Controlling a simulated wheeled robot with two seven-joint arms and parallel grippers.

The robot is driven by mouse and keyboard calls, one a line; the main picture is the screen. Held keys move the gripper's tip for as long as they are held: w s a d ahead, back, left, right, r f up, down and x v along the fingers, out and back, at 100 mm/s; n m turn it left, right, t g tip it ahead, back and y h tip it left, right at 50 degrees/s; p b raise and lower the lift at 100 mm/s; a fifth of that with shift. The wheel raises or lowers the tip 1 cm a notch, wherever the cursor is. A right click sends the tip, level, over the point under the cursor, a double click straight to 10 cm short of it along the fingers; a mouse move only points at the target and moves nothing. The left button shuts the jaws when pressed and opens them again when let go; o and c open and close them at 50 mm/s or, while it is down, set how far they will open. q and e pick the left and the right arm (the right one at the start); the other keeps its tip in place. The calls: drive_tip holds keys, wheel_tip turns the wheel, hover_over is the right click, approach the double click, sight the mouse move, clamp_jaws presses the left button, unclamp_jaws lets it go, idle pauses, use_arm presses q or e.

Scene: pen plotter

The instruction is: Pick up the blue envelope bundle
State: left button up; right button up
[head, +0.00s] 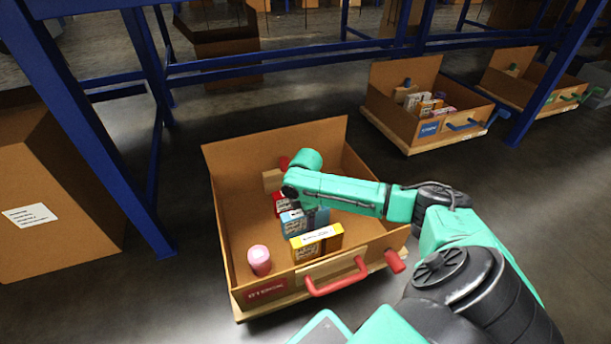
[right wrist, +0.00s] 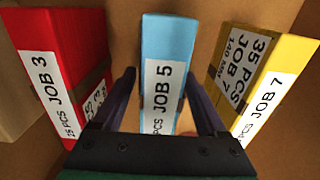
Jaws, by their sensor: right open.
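The blue envelope bundle (head: 293,224) stands in the open cardboard box (head: 235,185), between a red and a yellow bundle. In the right wrist view the blue bundle (right wrist: 168,60) bears a white label reading JOB 5. My right gripper (head: 316,217) reaches down into the box at the blue bundle. In the right wrist view its two dark fingers (right wrist: 165,95) are open, one on each side of the blue bundle, with gaps visible. My left gripper is not in view.
The red bundle (right wrist: 65,65) reads JOB 3 and the yellow bundle (right wrist: 265,80) reads JOB 7; both stand close to the fingers. A pink cylinder (head: 259,260) stands in the box's front left. Another box (head: 400,122) stands at the back right, near blue rack posts (head: 545,75).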

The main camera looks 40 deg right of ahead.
drive_tip(key=shift+r, duration=0.15)
clamp_jaws()
